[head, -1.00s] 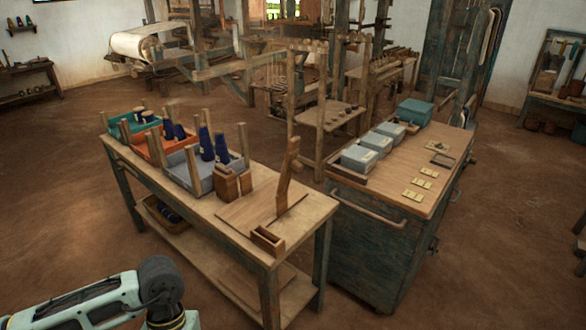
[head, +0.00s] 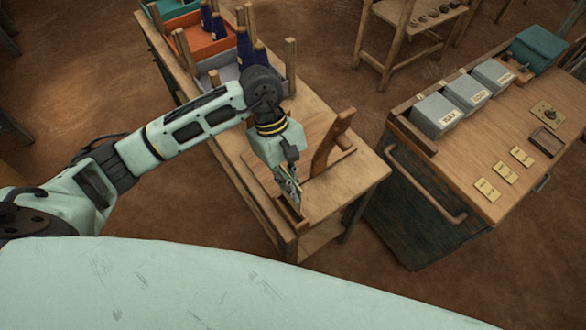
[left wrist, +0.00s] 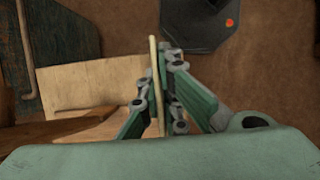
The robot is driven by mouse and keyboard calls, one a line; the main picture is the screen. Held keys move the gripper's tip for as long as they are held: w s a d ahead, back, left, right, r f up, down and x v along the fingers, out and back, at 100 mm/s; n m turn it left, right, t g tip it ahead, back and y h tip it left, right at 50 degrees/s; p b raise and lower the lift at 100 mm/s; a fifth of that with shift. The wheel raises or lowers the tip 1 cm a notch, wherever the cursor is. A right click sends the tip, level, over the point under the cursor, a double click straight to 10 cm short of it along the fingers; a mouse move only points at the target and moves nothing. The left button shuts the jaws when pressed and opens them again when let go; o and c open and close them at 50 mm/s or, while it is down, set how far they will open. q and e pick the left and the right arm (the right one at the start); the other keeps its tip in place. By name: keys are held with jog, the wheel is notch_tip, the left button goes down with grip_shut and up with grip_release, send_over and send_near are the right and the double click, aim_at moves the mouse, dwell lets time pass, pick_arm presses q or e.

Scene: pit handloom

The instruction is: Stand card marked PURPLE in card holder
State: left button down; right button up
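My left gripper (head: 291,190) is over the near end of the left workbench (head: 335,190). In the left wrist view, its fingers (left wrist: 160,100) are closed on a thin pale card (left wrist: 154,75), seen edge-on. No marking on it can be read. A small wooden holder (head: 283,224) is at the bench's near corner, directly below the gripper and partly hidden by it. Whether the card touches the holder I cannot tell. My right gripper is not in view.
A tilted wooden piece (head: 332,142) stands close to the right of my gripper. Blue cones (head: 244,47) and upright posts are behind my arm. The right cabinet (head: 480,130) carries grey boxes (head: 437,115) and three yellowish cards (head: 505,173).

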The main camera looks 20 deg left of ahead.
pick_arm(q)
jog(key=shift+s+f, duration=0.15)
jog(key=shift+f, duration=0.35)
jog(key=shift+w+f+b, duration=0.25)
jog(key=shift+f+b, duration=0.05)
jog(key=shift+f, duration=0.55)
notch_tip(320, 180, down, 3)
jog(key=shift+f+b, duration=0.2)
jog(key=shift+b, duration=0.45)
jog(key=shift+f+b, duration=0.8)
jog(key=shift+b, duration=0.1)
jog(key=shift+f+b, duration=0.35)
jog(key=shift+b, duration=0.05)
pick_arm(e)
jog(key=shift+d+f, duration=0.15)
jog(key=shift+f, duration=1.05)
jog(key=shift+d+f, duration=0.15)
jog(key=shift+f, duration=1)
